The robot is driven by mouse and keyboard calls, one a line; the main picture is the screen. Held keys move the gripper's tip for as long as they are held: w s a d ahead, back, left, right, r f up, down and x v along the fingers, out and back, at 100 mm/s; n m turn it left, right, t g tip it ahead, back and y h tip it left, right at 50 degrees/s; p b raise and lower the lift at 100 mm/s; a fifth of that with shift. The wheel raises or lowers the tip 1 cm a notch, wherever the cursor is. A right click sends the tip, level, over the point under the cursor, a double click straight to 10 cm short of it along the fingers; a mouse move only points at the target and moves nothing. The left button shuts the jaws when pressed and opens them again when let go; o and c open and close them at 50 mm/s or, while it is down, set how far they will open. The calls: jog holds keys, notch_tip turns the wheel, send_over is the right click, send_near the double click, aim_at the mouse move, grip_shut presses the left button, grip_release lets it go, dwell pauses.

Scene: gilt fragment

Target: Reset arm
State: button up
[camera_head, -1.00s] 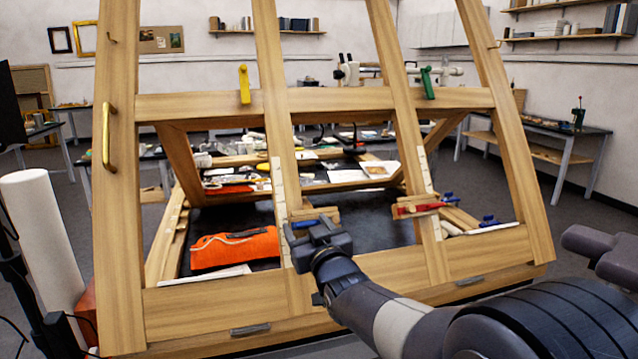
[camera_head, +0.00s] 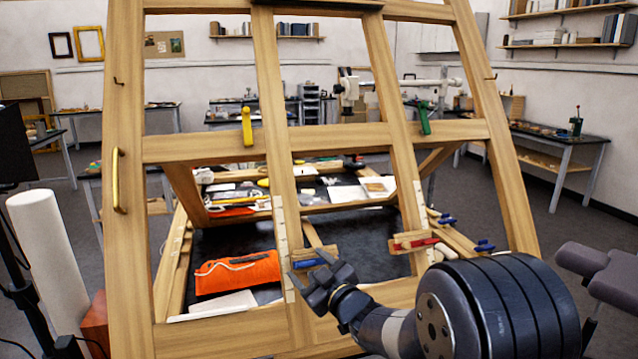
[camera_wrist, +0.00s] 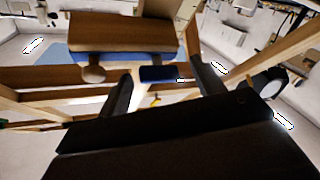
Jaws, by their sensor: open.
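My gripper (camera_head: 322,280) is in front of the large wooden frame (camera_head: 205,149), near its lower middle upright. In the head view its two dark fingers are spread and nothing shows between them. In the wrist view the fingers (camera_wrist: 163,90) stand apart, with a blue-barred clamp and wooden block (camera_wrist: 122,32) beyond them. That blue clamp (camera_head: 308,263) sits on the middle upright in the head view, close behind the gripper. I cannot tell whether the gripper touches it.
A red clamp (camera_head: 421,243) sits on the right upright. Yellow (camera_head: 247,127) and green (camera_head: 424,118) clamps are on the crossbar. An orange cloth (camera_head: 238,272) lies inside the frame. A white roll (camera_head: 47,253) stands at left.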

jog(key=shift+r+n+p, duration=0.25)
jog(key=shift+n+p, duration=0.05)
jog(key=shift+p, duration=0.1)
jog(key=b+v, duration=0.2)
jog(key=v, duration=0.8)
jog(key=shift+b, duration=0.3)
jog(key=shift+w+d+f, duration=0.15)
jog(key=shift+d+f, duration=0.05)
jog(key=shift+d, duration=0.05)
